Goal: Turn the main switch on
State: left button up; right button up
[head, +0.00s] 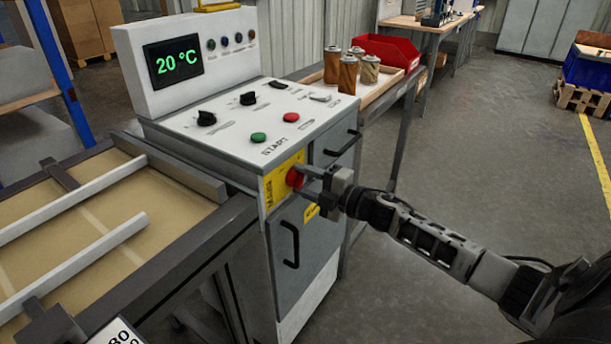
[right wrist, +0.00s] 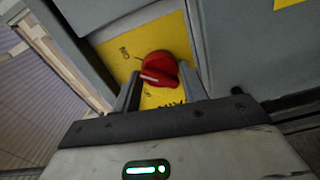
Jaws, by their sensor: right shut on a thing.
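The main switch (head: 294,178) is a red rotary knob on a yellow plate (head: 270,190) on the front of the grey and white control cabinet. My right gripper (head: 306,180) reaches it from the right and is shut on the knob. In the right wrist view the red knob (right wrist: 160,70) sits between the two fingers (right wrist: 158,88). A pale mark on the knob lies roughly level in that view, and the lettering on the plate is partly hidden.
The cabinet top has black knobs, a green START button (head: 259,138) and a red button (head: 291,117). The display (head: 174,62) reads 20 °C. Door handles (head: 290,244) stick out near the switch. A table with cartridges (head: 348,74) and a red bin (head: 388,50) stands behind.

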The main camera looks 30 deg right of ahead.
jog(key=shift+m, duration=0.5)
jog(key=o, duration=1)
jog(key=v, duration=1.6)
jog(key=shift+a, duration=0.1)
